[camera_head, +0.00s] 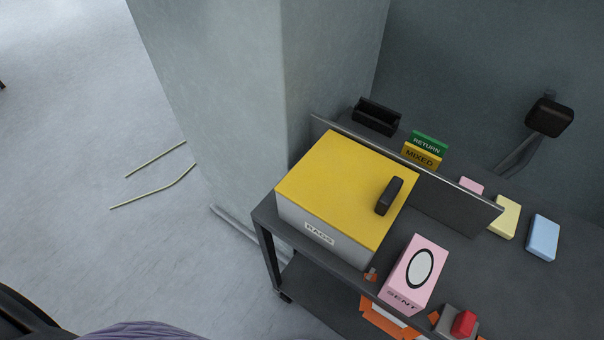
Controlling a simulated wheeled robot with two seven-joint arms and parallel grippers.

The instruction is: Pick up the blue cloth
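A light blue item (543,238), flat and rounded like a folded cloth or sponge, lies on the dark surface behind the divider at the right. A similar pale yellow one (505,217) lies to its left, and a pink one (471,187) is partly hidden behind the divider. Neither of my grippers shows in the head view.
A dark cart (265,219) carries a yellow-lidded box marked RAGS (335,185) and a pink SENT box (414,272). A grey divider (450,200) stands behind them. Green RETURN (428,143) and yellow MIXED (421,156) signs stand beyond. A grey pillar (260,80) rises at left.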

